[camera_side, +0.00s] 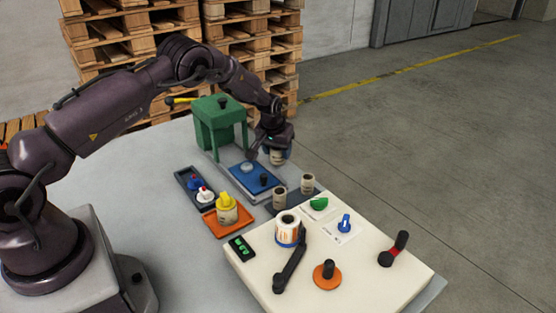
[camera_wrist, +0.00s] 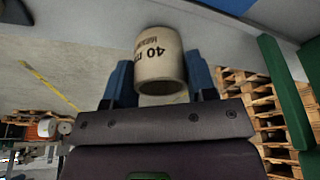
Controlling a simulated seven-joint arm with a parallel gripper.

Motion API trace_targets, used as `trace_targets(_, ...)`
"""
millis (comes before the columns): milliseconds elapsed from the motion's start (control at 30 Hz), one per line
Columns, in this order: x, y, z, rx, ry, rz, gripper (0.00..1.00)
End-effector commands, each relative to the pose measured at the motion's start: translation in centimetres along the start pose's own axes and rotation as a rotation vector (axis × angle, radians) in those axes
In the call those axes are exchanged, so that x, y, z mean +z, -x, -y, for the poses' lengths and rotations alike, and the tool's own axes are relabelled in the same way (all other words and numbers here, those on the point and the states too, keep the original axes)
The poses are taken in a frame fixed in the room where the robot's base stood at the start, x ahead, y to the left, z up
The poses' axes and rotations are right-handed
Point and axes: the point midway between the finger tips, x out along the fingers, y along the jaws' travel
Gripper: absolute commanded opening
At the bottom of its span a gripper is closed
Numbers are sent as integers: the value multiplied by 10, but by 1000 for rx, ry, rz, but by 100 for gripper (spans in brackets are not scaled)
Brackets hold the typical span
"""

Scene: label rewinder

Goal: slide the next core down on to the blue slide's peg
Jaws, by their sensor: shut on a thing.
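A beige cardboard core (camera_wrist: 160,60) with dark print, "40" readable, sits between the two blue fingers of my gripper (camera_wrist: 160,85) in the wrist view. In the side view my gripper (camera_side: 276,150) is shut on this core (camera_side: 277,158), held beyond and to the right of the blue slide (camera_side: 247,182). The slide carries a pale round piece (camera_side: 246,167) and a black upright knob (camera_side: 264,180). I cannot tell which of these is the peg. The held core is apart from both.
A green press frame (camera_side: 220,122) with a yellow-tipped lever stands behind the slide. Two more cores (camera_side: 279,197) (camera_side: 307,183) stand on a dark tray in front. An orange tray (camera_side: 228,221) and the white machine top (camera_side: 330,265) with a crank and knobs are nearer.

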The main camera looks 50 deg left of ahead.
Motion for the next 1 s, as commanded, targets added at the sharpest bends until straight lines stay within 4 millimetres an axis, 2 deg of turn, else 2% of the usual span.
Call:
trace_targets(700, -15, 48, 0, 0, 0, 0, 40)
trace_targets(1000, -16, 52, 0, 0, 0, 1, 40)
